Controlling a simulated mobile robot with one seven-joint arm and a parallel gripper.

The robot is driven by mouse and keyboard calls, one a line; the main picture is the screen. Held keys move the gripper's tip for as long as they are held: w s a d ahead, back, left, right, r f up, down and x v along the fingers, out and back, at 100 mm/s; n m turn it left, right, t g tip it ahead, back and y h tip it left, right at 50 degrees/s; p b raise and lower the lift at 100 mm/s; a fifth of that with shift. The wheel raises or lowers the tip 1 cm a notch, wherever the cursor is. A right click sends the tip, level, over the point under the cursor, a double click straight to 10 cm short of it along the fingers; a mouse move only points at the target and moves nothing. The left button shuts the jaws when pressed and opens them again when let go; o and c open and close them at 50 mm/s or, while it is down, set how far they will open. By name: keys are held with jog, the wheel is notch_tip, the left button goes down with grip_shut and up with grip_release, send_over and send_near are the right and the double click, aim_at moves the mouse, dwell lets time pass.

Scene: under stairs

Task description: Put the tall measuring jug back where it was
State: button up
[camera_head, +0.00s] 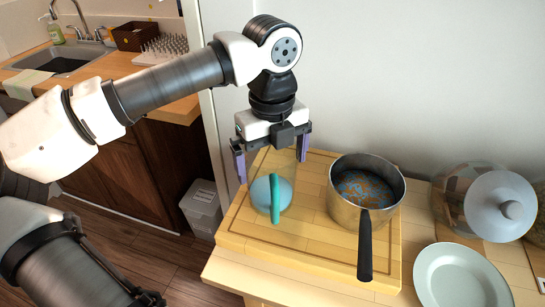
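The tall measuring jug (286,196) stands upright on a wooden board (265,246). It is clear, with a teal handle towards the camera and something light blue in its lower part. My gripper (271,171) is above it, pointing down, with its two purple fingers spread wide. The fingers appear on either side of the jug's upper part. The left finger looks apart from the jug wall; whether the right one touches cannot be told. The gripper hides part of the jug's rim.
A steel saucepan (345,210) stands on the board right of the jug, its black handle (365,247) towards the camera. A pale plate (460,277) and a lidded glass jar (500,206) are further right. The wall is close behind. A sink counter (105,66) and a grey bin (202,207) are left.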

jog(key=shift+r, duration=0.1)
notch_tip(320, 180, up, 12)
jog(key=b, duration=0.2)
dwell(0.3)
jog(key=shift+r, duration=0.1)
